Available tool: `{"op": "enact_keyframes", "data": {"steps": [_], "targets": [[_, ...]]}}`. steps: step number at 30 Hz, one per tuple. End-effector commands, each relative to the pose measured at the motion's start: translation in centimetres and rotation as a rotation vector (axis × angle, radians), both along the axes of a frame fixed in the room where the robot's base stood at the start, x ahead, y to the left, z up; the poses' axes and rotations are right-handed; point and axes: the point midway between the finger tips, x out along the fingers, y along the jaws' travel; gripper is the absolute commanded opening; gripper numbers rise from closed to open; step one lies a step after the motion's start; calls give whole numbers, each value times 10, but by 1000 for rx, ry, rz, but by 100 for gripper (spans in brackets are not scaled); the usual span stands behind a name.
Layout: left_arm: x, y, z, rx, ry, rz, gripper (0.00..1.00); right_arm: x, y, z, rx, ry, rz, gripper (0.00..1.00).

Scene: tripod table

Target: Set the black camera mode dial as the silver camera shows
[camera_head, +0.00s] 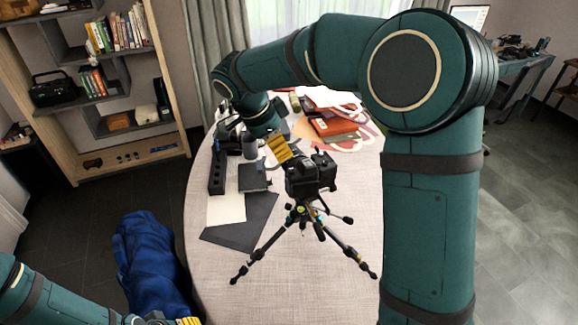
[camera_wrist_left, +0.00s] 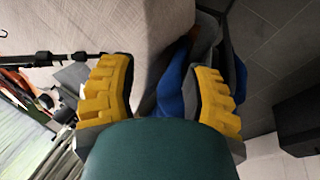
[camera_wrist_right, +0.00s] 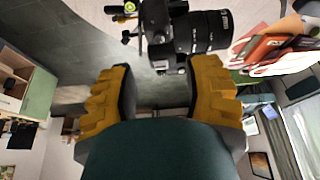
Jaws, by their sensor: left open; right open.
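The black camera (camera_head: 310,176) stands on a small tripod (camera_head: 304,212) on the table. In the right wrist view, the black camera (camera_wrist_right: 160,44) shows with its lens pointing right, just beyond the fingertips. My right gripper (camera_head: 278,148) has its yellow fingers just above and left of the camera in the head view. It is open and empty, with no visible contact; it also shows in the right wrist view (camera_wrist_right: 165,76). I cannot make out the mode dial's setting. I cannot pick out the silver camera. My left gripper (camera_wrist_left: 162,72) is open and empty, low at the table's near left edge.
A dark mat (camera_head: 240,224), white paper (camera_head: 226,208), dark notebook (camera_head: 253,177) and long black rack (camera_head: 216,172) lie left of the tripod. An orange book (camera_head: 334,127) and papers lie behind. A blue-covered seat (camera_head: 152,258) stands left of the table. The front tabletop is clear.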

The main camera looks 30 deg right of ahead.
Motion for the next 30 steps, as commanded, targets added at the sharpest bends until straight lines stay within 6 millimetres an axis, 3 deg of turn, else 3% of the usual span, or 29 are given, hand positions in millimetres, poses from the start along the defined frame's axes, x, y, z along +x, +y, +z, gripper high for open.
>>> {"op": "enact_keyframes", "data": {"steps": [6,12,18,27,30], "targets": [[0,0,-2,1,0,0,49,-1,-17,-41,0,4,0,49],[0,0,-2,1,0,0,49,-1,-27,-66,0,2,0,49],[0,0,-2,1,0,0,49,-1,-32,-77,0,1,3,49],[0,0,-2,1,0,0,49,-1,-32,-78,1,0,2,48],[0,0,-2,1,0,0,49,-1,-32,-78,1,0,2,13]]}}
